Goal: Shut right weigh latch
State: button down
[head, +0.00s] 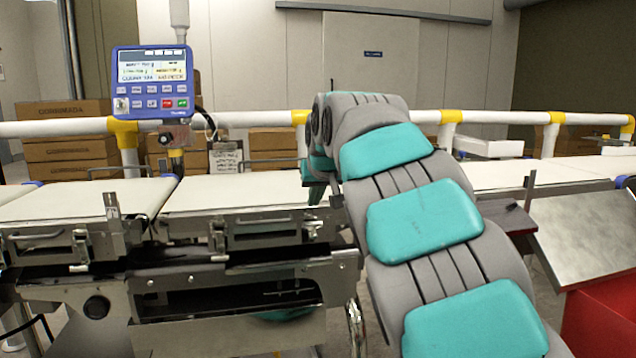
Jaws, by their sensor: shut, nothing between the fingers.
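The weigh section is a white belt (235,194) on a steel frame. On its front face are a left latch (218,238) and a right latch (312,228), both small metal parts beside a bar handle (262,228). I cannot tell from this view whether the right latch is open or shut. My gripper (316,194) points down just above the right latch, at the right end of the weigh belt. It is shut and holds nothing. My grey and teal arm hides part of it and the area right of the latch. Contact with the latch cannot be made out.
An infeed belt (80,202) with its own front latch (80,245) lies at the left. A blue control panel (153,83) stands behind the belts. A white guard rail (265,118) runs along the back. A steel chute (590,232) and red bin (600,315) are at the right.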

aim_at(311, 224)
jog(key=shift+s+f, duration=0.15)
jog(key=shift+f, duration=1.5)
jog(key=shift+s+f+t+b, duration=0.2)
jog(key=shift+f+t+b, duration=0.1)
jog(key=shift+b, duration=0.65)
